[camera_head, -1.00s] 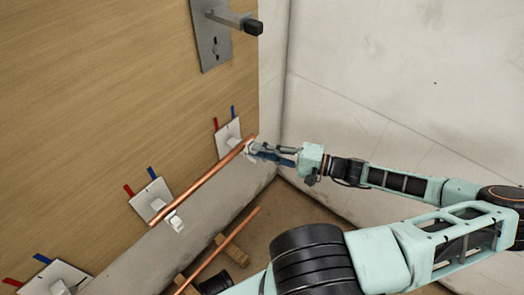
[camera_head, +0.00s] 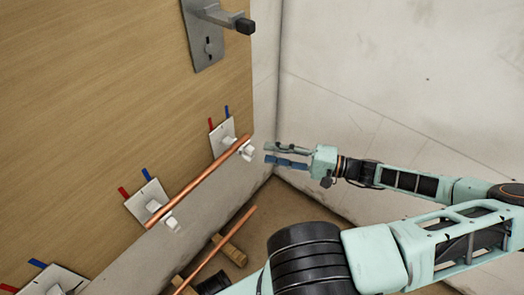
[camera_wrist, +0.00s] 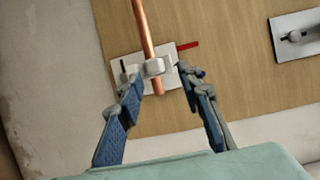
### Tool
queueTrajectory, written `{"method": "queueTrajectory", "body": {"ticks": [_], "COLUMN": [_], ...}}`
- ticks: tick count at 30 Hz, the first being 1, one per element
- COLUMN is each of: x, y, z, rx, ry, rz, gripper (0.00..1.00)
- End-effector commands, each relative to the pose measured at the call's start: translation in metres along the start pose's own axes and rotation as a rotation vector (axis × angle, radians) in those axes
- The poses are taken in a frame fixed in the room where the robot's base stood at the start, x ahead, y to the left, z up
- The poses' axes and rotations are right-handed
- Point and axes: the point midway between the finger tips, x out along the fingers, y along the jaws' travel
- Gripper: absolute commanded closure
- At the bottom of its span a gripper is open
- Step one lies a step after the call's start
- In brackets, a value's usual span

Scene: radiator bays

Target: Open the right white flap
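A copper pipe (camera_head: 195,185) runs along the wooden panel, held at two white plates. The right white flap (camera_head: 247,150) stands at the pipe's upper right end, by the right white plate (camera_head: 222,136); it also shows in the wrist view (camera_wrist: 154,67), across the pipe near its end. A similar left white flap (camera_head: 172,224) is at the lower left plate (camera_head: 149,202). I cannot tell how far either flap is open. My gripper (camera_head: 268,154) is open and empty, just right of the right flap and apart from it. In the wrist view, the fingers (camera_wrist: 158,76) spread around the flap's line.
A grey metal bracket (camera_head: 213,30) with a black-tipped arm juts out above. A concrete wall (camera_head: 400,90) stands close on the right. A second copper pipe (camera_head: 222,250) lies lower down near wooden blocks. Another white plate (camera_head: 52,280) is at the lower left.

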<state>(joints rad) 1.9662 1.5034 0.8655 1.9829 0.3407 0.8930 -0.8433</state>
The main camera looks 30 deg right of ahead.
Motion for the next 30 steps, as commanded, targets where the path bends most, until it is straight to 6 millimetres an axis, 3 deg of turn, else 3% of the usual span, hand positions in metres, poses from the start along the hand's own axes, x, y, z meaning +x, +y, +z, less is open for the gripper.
{"method": "queueTrajectory", "body": {"ticks": [3,10,25,30], "x": [-0.015,-0.026,-0.025,-0.011], "y": [0.000,0.000,0.000,0.014], "z": [0.000,0.000,0.001,0.016], "rx": [0.000,0.000,0.001,0.033], "ry": [0.001,-0.001,-0.003,-0.077], "rz": [0.002,0.000,0.000,0.050], "gripper": [0.67,0.67,0.67,0.67]}}
